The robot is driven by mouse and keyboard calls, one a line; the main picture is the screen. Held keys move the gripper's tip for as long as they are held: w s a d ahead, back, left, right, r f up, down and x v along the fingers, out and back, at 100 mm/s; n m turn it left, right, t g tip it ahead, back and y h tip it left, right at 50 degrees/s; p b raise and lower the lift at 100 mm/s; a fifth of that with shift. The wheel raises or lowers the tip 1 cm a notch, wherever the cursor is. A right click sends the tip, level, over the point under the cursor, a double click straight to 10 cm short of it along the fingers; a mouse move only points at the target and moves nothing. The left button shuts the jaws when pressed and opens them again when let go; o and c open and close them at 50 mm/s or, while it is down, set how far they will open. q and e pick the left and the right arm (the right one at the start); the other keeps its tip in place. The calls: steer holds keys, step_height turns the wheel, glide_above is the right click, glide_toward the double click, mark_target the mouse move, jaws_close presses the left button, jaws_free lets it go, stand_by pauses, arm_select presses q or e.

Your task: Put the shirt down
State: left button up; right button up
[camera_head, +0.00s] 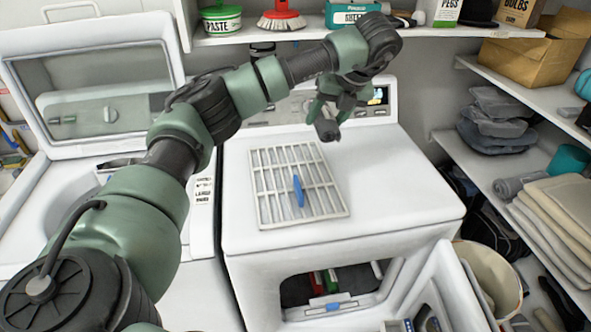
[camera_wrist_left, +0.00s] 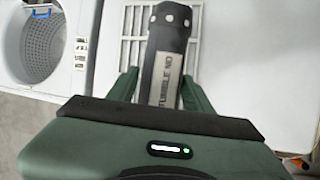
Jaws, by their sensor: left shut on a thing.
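My left gripper (camera_head: 338,100) is above the back of the right machine's white top, behind the white rack. In the head view only a small dark end of the roll (camera_head: 327,129) shows below the fingers. I cannot tell whether it touches the machine top. My right gripper is in neither view.
A white slatted rack (camera_head: 270,215) with a blue clip (camera_head: 298,191) lies on the machine top (camera_head: 395,190). The top's right side is clear. The left machine's lid (camera_head: 95,30) is raised. Folded dark cloths (camera_head: 490,130) and beige towels (camera_head: 560,215) fill the right shelves.

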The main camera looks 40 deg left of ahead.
arm_select(q)
steer(key=shift+f, duration=0.2)
step_height(320, 180, down, 14)
steer(key=shift+f+b, duration=0.2)
steer(key=shift+b, duration=0.3)
step_height(320, 180, down, 5)
steer(key=shift+r+p, duration=0.2)
steer(key=shift+p, duration=0.4)
steer(key=shift+s+f, duration=0.1)
steer(key=shift+s, duration=0.05)
